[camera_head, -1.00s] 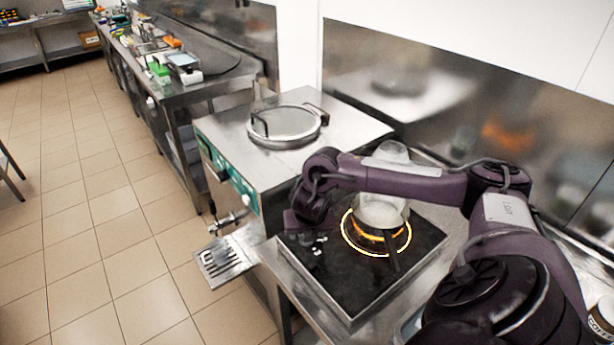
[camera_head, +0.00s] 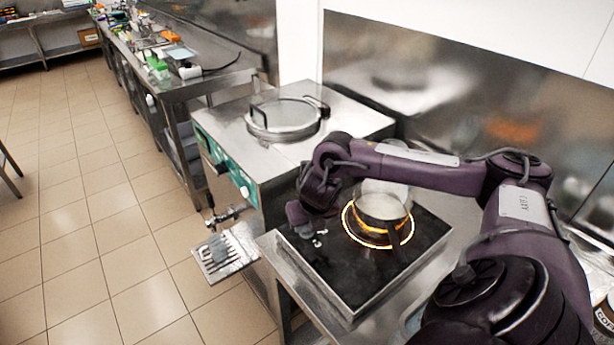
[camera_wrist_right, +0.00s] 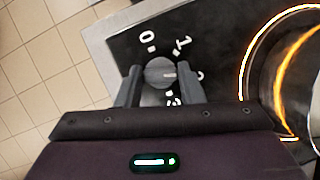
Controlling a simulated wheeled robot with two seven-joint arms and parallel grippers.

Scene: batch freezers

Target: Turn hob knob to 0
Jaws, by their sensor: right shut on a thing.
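The hob (camera_head: 345,285) is a black plate in a steel frame, with a glowing ring (camera_head: 410,232). Its grey round knob (camera_wrist_right: 160,73) shows in the right wrist view near the hob's corner. White numerals surround it: 0 at top left, 1 at top right, a partly hidden 2 at right and 3 below. The knob's light mark points right, towards the 2. My right gripper (camera_wrist_right: 160,80) is shut on the knob, one finger on each side. My left gripper is out of view.
A pot (camera_head: 383,206) stands on the glowing ring, close to my right forearm, with its dark handle towards the front. A steel machine (camera_head: 350,128) with a round lid stands behind the hob. Its tap (camera_head: 225,216) and drip tray (camera_head: 222,256) stick out at left. Floor is clear at left.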

